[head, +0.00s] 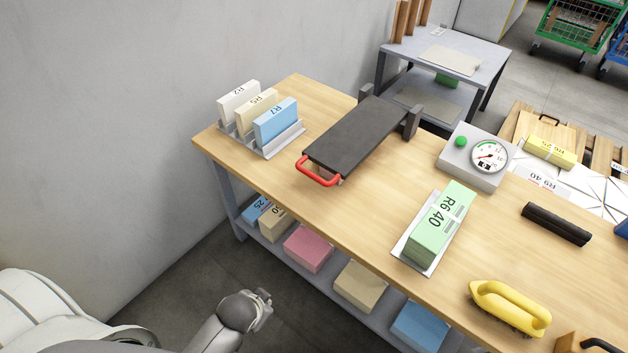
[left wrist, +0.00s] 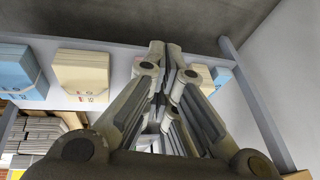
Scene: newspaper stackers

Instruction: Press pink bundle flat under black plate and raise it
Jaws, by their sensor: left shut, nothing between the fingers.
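The black plate (head: 358,135) lies on the wooden table between two dark posts at its far end. Its red handle (head: 318,174) points toward me. A small pale patch shows under the plate's handle end; I cannot tell what it is. A pink bundle (head: 308,248) rests on the shelf below the table. My left gripper (head: 265,304) is low in front of the table, below and apart from that bundle. My right gripper is out of view.
The wooden table (head: 385,203) holds a rack with white, cream and blue bundles (head: 275,120), a green bundle (head: 438,225) on a tray, a dial scale (head: 478,157), a black roller (head: 556,224) and a yellow-handled brush (head: 510,308). Cream and blue bundles share the shelf.

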